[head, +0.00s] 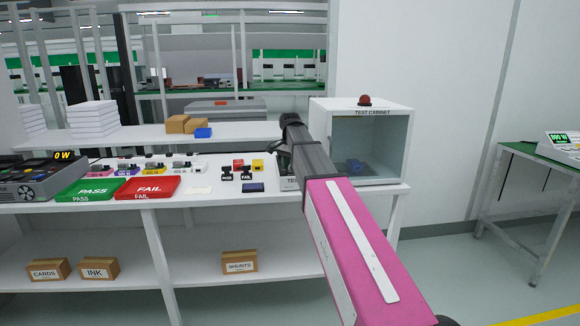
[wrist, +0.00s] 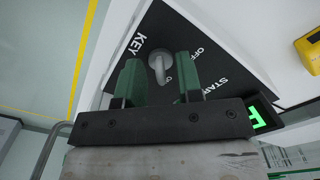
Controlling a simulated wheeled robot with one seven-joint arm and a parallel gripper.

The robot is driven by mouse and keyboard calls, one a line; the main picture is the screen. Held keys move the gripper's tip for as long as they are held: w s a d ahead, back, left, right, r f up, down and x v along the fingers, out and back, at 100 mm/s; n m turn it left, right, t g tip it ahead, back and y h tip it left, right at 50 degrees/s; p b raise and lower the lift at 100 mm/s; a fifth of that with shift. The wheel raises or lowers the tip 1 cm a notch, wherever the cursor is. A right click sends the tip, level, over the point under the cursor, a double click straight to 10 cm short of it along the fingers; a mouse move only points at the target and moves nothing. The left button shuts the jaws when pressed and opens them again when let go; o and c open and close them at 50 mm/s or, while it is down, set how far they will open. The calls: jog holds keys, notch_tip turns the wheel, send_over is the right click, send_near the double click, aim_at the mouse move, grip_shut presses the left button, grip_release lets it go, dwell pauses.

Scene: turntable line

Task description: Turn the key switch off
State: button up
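The key switch (wrist: 160,66) is a small grey knob on a dark panel (wrist: 217,60). The panel is lettered KEY, OFF and START, with some words partly covered. My gripper (wrist: 158,82) has two green fingers, one on each side of the key switch in the wrist view. The fingers are apart, with a gap showing between each finger and the knob. I cannot tell how far the knob is from the fingertips in depth. In the head view my arm hides the key switch and most of the gripper, beside the test cabinet (head: 401,150).
A green lit display (wrist: 257,117) sits at the panel's corner, and a yellow object (wrist: 310,48) is at the right. On the bench are a green PASS tray (head: 92,189), a red FAIL tray (head: 148,188) and several small parts.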

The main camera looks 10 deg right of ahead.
jog(key=shift+f, duration=0.1)
grip_shut()
jog(key=shift+n, duration=0.3)
jog(key=n, duration=0.9)
jog(key=shift+d, duration=0.1)
jog(key=n, duration=0.4)
jog(key=shift+d+n, duration=0.1)
jog(key=shift+n, duration=2)
